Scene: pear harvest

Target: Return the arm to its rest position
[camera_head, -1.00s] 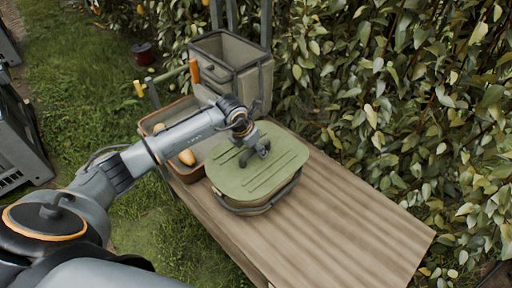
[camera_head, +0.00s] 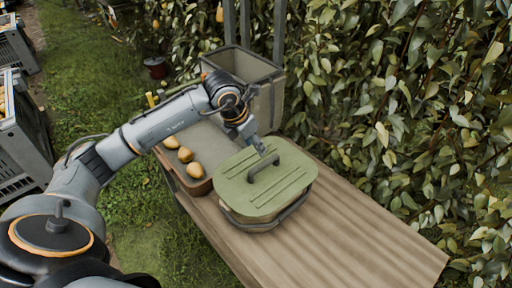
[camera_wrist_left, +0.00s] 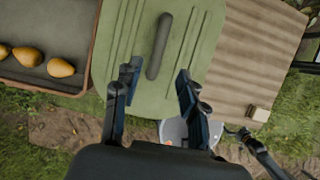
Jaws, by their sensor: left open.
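My left gripper (camera_head: 262,148) is above the green lid (camera_head: 290,185), close to its dark handle (camera_head: 263,170). In the left wrist view the left gripper (camera_wrist_left: 157,78) has its two fingers spread apart with nothing between them, and the lid's handle (camera_wrist_left: 160,45) lies just beyond the fingertips. The lid rests on a container (camera_head: 265,222) on the wooden table (camera_head: 350,235). My left arm reaches in from the left over the table. I do not see my right gripper in either view.
A brown-rimmed tray (camera_head: 201,188) with several pears (camera_head: 186,155) lies left of the lid. A grey bin (camera_head: 243,65) stands at the back. A leafy hedge (camera_head: 420,110) lines the right side. Grey crates (camera_head: 20,140) stand on grass at left. The table's right part is clear.

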